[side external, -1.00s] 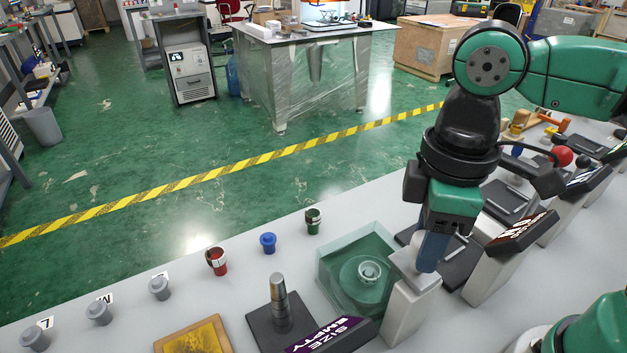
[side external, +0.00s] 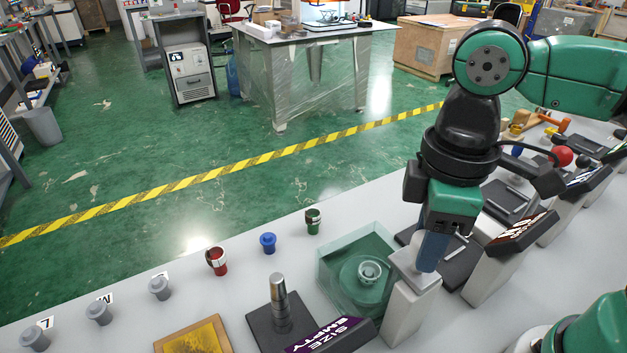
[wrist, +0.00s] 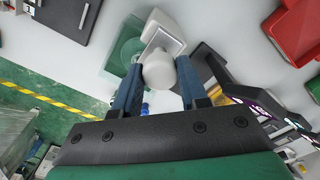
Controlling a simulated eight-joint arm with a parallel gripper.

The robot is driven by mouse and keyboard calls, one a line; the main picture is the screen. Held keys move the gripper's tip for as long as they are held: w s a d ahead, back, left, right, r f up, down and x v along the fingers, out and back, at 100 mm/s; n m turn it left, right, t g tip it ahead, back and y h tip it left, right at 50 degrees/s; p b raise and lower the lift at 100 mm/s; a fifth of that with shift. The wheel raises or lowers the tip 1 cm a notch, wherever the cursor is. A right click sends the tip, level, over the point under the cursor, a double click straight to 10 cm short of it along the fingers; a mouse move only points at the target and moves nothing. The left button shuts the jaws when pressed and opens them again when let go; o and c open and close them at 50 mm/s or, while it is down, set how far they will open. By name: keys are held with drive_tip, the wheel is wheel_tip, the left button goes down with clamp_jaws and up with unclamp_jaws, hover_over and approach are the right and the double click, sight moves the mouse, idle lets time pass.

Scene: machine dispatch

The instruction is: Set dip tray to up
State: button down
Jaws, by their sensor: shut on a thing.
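The dip tray unit (side external: 345,262) is a clear green-tinted square tank. A round piece with a pale ring (side external: 369,270) sits inside it, and I cannot tell its exact height. A pale grey post (side external: 410,308) stands at the tank's right side. My gripper (side external: 431,252) points down at the top of this post. In the wrist view, the blue fingers of my gripper (wrist: 159,80) are on both sides of a rounded white knob (wrist: 159,72) and shut on it. The tank (wrist: 122,52) shows beyond the knob. The far finger is hidden in the side view.
A metal peg on a dark base (side external: 279,305) and a "SIZE EMPTY" sign (side external: 330,338) are left of the post. Red (side external: 216,261), blue (side external: 268,242) and green (side external: 313,221) cups stand behind. Dark-topped stations (side external: 515,232) crowd the right.

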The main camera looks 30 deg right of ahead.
idle(0.4)
wheel_tip(320, 180, up, 8)
drive_tip(key=shift+f, duration=0.25)
drive_tip(key=shift+c, duration=2.3)
unclamp_jaws()
drive_tip(key=shift+r, duration=2.8)
